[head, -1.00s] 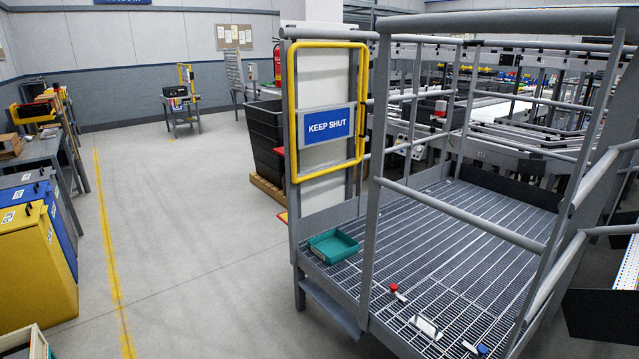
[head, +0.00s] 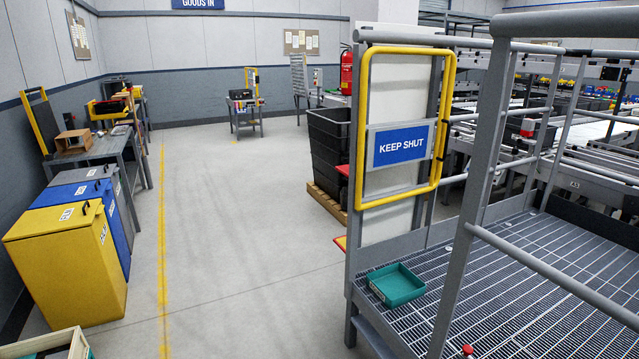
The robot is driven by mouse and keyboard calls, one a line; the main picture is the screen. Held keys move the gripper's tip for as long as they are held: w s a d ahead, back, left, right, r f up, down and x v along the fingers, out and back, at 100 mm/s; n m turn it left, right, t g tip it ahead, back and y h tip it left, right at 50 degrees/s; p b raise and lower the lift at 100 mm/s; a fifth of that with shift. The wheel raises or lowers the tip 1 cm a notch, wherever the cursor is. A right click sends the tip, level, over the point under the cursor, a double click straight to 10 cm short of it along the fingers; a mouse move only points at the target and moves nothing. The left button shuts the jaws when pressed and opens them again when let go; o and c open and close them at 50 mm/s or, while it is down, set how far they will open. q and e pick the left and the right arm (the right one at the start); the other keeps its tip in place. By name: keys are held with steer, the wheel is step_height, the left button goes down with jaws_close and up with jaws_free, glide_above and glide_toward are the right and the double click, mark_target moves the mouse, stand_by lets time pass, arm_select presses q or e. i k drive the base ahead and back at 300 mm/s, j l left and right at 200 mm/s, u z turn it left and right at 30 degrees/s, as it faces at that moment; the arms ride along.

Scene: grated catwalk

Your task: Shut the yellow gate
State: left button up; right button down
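The yellow gate (head: 445,120) is a rounded yellow tube frame with a blue "KEEP SHUT" sign (head: 402,146) across its middle. It stands upright at the far left end of the grated platform (head: 520,275), in front of a pale panel (head: 398,85). The platform's left side, between the far post and the nearer grey post (head: 474,190), has no gate across it, so the gate looks swung open. Neither of my grippers is in view.
A teal tray (head: 396,286) lies on the grating just inside the left edge, and a small red-topped item (head: 467,349) is nearer. Grey rails enclose the platform's right. Left, the floor is clear up to yellow (head: 75,265) and blue bins. Black crates (head: 330,150) stand behind the gate.

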mark_target(389, 146)
steer(key=i+u, duration=0.4)
steer(key=i, duration=1.4)
steer(key=i+z, duration=0.25)
steer(key=i, duration=0.3)
steer(key=i+j+z, duration=0.25)
steer(key=i, duration=0.3)
steer(key=l, duration=0.1)
